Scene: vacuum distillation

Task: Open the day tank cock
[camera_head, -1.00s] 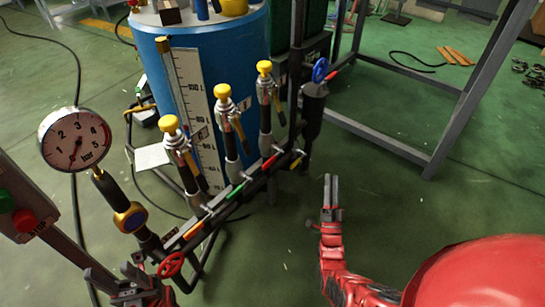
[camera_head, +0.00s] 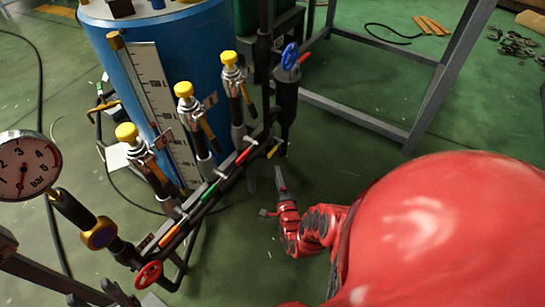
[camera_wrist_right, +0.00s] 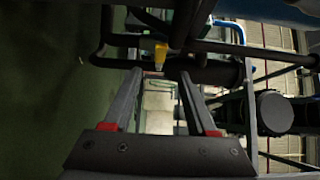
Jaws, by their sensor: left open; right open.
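The blue tank (camera_head: 190,60) stands behind a dark pipe manifold with coloured cock levers. The levers are an orange one (camera_head: 170,236), a green one (camera_head: 211,192), a red one (camera_head: 243,155) and a yellow one (camera_head: 273,152) at the far end. No readable label shows which is the day tank cock. My right gripper (camera_head: 280,174) is open and empty, a little below and beside the yellow lever. In the right wrist view a yellow lever end (camera_wrist_right: 160,52) lies ahead, between the open fingers (camera_wrist_right: 158,95), not gripped. My left gripper (camera_head: 108,297) is open at the lower left, partly cut off.
A pressure gauge (camera_head: 24,166), a red handwheel (camera_head: 149,275) and a blue handwheel (camera_head: 290,57) are on the pipework. Several yellow-capped fittings (camera_head: 184,90) rise from the manifold. A grey frame (camera_head: 370,118) stands behind.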

